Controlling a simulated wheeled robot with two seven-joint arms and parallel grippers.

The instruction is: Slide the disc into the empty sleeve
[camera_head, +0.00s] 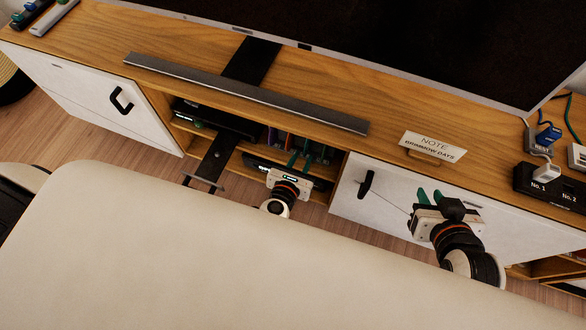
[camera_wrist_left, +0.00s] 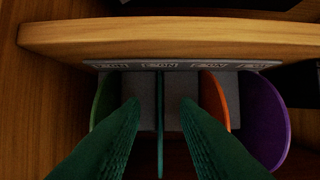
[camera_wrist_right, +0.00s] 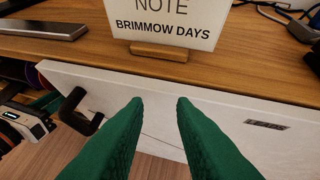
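Inside the open middle compartment, upright thin round-edged pieces stand under a grey label strip (camera_wrist_left: 185,65). In the left wrist view they are green (camera_wrist_left: 103,100), orange (camera_wrist_left: 214,100) and purple (camera_wrist_left: 263,118), with a thin teal one (camera_wrist_left: 160,125) seen edge-on. I cannot tell which are discs, sleeves or dividers; the label text is too small to read. My left gripper (camera_wrist_left: 160,105) is open, with its green fingers on either side of the teal piece and gaps visible. It reaches into the compartment (camera_head: 298,160). My right gripper (camera_wrist_right: 160,103) is open and empty before the white right-hand door.
A sign reading "NOTE BRIMMOW DAYS" (camera_head: 433,146) stands on the wooden cabinet top. A grey bar (camera_head: 250,93) lies before the screen. The right door has a black handle (camera_head: 367,184). A beige sofa back (camera_head: 220,255) fills the foreground. Cables and plugs (camera_head: 548,136) are at right.

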